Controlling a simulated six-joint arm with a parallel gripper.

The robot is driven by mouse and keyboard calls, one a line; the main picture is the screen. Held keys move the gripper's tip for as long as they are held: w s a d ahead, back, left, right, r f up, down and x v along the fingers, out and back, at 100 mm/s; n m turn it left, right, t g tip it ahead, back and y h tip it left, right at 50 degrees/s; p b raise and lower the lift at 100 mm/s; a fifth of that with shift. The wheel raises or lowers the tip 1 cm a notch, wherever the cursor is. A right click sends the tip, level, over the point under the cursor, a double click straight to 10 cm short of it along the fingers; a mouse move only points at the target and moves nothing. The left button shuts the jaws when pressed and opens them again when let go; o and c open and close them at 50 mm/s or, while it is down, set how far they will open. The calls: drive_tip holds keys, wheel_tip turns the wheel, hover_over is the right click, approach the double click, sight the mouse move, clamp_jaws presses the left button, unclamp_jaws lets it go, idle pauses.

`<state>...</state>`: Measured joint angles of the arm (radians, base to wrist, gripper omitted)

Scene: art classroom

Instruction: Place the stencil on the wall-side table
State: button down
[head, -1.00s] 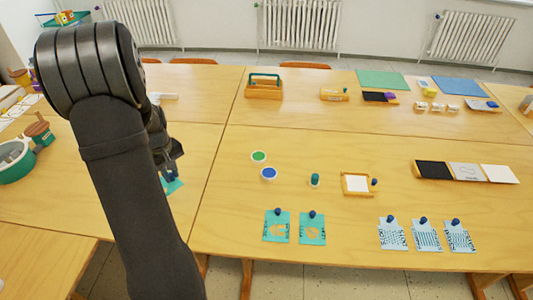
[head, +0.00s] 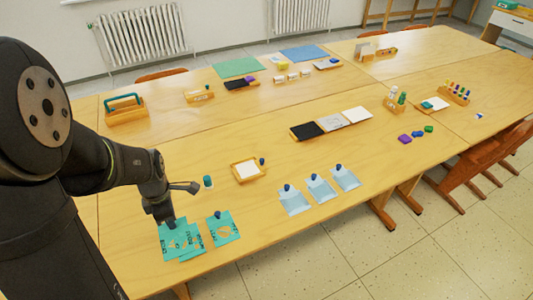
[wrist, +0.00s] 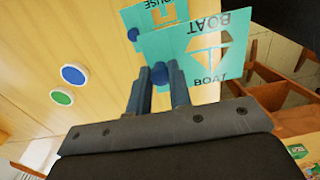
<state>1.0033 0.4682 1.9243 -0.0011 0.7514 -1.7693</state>
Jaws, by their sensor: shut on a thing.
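My gripper (head: 168,220) is shut on the blue knob of a teal stencil (head: 172,244), low over the near edge of the front table. In the wrist view the fingers (wrist: 160,88) clasp the knob, and the held stencil (wrist: 212,50) reads BOAT. In the head view it overlaps another teal stencil; I cannot tell whether they touch. A further teal stencil (head: 226,230) lies just right. A HOUSE stencil (wrist: 150,16) shows beyond the held one in the wrist view. The wall-side table (head: 215,108) is the back one, near the radiators.
The wall-side table carries a wooden caddy (head: 122,114), a green sheet (head: 238,67), a blue sheet (head: 304,53) and small items between bare patches. Light-blue cards (head: 320,188), a framed white pad (head: 246,171) and a black-grey-white tray (head: 331,124) lie on the front table.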

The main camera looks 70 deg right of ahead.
drive_tip(key=shift+s+d, duration=0.1)
drive_tip(key=shift+s, duration=0.4)
drive_tip(key=shift+w, duration=0.1)
hover_over(150, 241)
wheel_tip(150, 241, down, 7)
drive_tip(key=shift+r, duration=0.1)
drive_tip(key=shift+f, duration=2.1)
drive_tip(key=shift+f, duration=0.1)
drive_tip(key=c, duration=1.7)
unclamp_jaws()
drive_tip(key=o, duration=0.4)
